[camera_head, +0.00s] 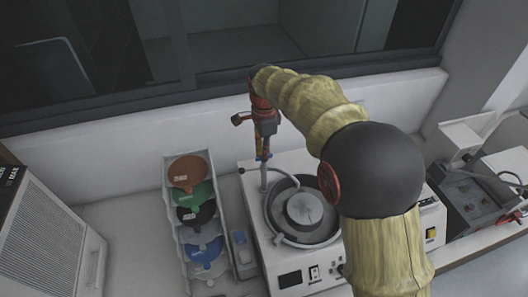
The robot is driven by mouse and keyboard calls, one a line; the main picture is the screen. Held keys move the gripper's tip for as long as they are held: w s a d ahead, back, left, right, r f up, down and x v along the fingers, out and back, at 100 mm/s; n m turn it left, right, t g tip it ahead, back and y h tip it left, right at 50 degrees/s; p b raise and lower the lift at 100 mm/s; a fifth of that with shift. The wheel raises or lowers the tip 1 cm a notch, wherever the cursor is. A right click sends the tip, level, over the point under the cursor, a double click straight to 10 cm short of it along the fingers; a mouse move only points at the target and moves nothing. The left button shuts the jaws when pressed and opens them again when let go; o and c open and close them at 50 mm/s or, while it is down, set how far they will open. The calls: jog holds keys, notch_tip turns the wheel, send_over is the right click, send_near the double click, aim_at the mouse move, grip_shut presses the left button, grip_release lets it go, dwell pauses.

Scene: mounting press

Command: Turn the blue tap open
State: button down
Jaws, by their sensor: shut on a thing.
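My arm reaches over a white machine with a round basin (326,229). My gripper (262,148) points down at the top of an upright metal pipe (264,177) on the machine's back left. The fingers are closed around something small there. A little blue (258,156) shows at the fingertips, which looks like the blue tap. The gripper hides most of the tap, so I cannot tell which way its handle is turned.
A white rack (224,217) with several coloured discs stands left of the machine. A grey vented box (45,235) is at the far left. Another grey machine (471,196) stands at the right. The wall and window frame are close behind my gripper.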

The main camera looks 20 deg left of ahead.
jog(key=n+p, duration=0.1)
jog(key=n, duration=0.4)
jog(key=shift+r+n, duration=0.1)
jog(key=shift+n, duration=0.2)
jog(key=n+p, duration=0.1)
jog(key=n, duration=0.4)
jog(key=shift+n, duration=0.3)
jog(key=n, duration=0.6)
jog(key=shift+p, duration=0.35)
jog(key=c, duration=1.9)
grip_release()
notch_tip(320, 180, up, 12)
jog(key=shift+f, duration=0.1)
jog(key=shift+w+a, duration=0.1)
jog(key=shift+w, duration=0.05)
